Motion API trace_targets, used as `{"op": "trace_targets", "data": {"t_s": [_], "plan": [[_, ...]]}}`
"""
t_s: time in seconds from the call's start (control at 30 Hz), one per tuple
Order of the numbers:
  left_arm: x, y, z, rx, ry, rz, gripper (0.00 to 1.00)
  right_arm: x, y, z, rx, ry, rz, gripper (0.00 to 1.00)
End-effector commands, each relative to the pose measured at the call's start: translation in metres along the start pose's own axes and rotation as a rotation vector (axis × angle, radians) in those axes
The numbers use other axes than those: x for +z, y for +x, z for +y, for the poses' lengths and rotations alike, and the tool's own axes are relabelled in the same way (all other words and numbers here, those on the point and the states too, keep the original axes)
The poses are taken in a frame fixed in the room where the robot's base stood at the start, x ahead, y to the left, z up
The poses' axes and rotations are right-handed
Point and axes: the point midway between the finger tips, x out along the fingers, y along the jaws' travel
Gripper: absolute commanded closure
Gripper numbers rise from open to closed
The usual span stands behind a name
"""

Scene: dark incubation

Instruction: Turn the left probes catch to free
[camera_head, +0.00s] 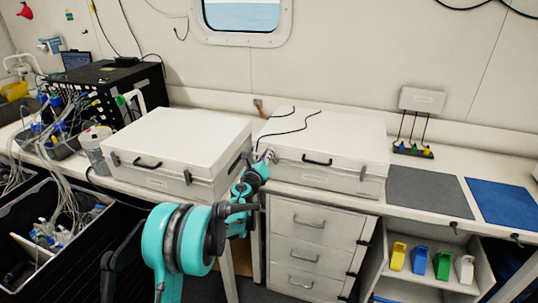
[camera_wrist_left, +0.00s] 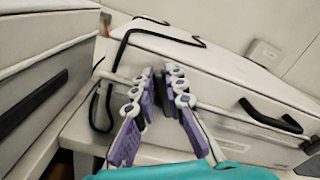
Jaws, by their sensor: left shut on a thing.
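Two white lidded cases stand side by side on the bench. My left gripper (camera_head: 268,157) is at the front left corner of the right case (camera_head: 345,128), left of its black handle (camera_head: 317,161). In the left wrist view, its purple-padded fingers (camera_wrist_left: 170,75) are close together against the front of this case (camera_wrist_left: 230,85), shut on the left catch. The catch itself is hidden between the pads, so I cannot tell how it is turned. The case's right catch (camera_head: 363,173) shows free of any gripper. The lid is down. My right gripper is not in view.
The left case (camera_head: 185,140) stands close on the left. A black cable (camera_wrist_left: 125,45) lies over the right case's lid and hangs beside my fingers. A grey mat (camera_head: 424,190) and a blue mat (camera_head: 507,200) lie to the right. Drawers (camera_head: 310,245) are below.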

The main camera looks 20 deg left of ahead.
Motion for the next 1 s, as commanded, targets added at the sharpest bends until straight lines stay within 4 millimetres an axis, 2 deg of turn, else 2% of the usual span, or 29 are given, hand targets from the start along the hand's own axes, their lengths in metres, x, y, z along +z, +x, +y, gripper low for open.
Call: {"op": "trace_targets", "data": {"t_s": [0.6, 1.0], "plan": [[-0.005, 0.000, 0.016, 0.001, -0.583, -0.001, 1.00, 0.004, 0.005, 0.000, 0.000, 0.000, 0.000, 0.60], [-0.011, 0.000, 0.021, 0.000, -0.882, 0.000, 1.00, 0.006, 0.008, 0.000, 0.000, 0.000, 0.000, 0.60]]}}
